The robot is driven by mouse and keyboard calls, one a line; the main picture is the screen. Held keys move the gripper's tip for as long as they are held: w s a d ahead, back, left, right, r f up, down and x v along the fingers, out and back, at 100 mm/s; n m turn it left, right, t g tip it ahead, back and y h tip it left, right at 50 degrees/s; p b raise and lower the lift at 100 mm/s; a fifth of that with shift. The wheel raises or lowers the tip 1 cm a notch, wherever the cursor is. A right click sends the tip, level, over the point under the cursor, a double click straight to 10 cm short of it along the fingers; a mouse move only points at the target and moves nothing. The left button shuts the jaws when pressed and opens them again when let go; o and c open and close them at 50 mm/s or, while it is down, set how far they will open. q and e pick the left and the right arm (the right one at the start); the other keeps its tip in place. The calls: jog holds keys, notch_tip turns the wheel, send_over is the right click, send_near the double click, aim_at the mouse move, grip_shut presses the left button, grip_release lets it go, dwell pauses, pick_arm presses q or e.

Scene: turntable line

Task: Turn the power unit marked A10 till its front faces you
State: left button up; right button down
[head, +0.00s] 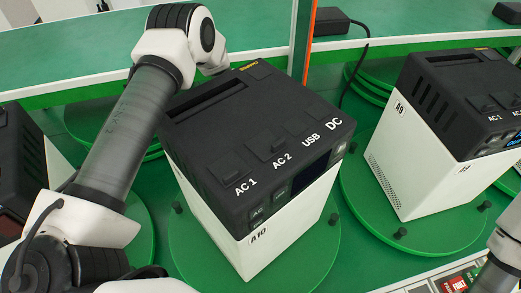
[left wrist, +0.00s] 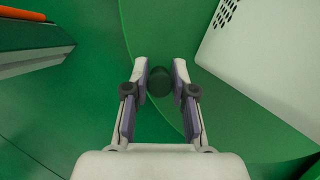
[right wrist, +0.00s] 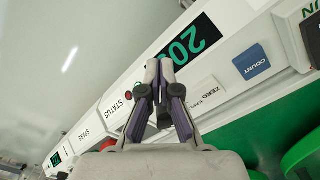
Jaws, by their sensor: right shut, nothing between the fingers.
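The power unit marked A10 (head: 262,150) stands on a green round turntable (head: 190,250), black on top and white below. Its face with the dark screen (head: 315,176) points to the lower right of the head view; the A10 mark is near the bottom corner. My left arm reaches past its left side, and the left gripper is hidden behind it there. In the left wrist view my left gripper (left wrist: 160,72) is open, its fingers either side of a dark peg (left wrist: 160,82) at the turntable's edge. My right gripper (right wrist: 160,68) is shut and empty above a control panel.
A unit marked A9 (head: 400,160) stands on its own turntable to the right. Another dark unit (head: 20,165) is at the left edge. An orange-edged post (head: 303,40) rises behind A10. The panel has a display (right wrist: 190,42) and a blue COUNT button (right wrist: 251,62).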

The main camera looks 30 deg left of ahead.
pick_arm(q)
notch_tip(320, 180, up, 10)
dwell(0.6)
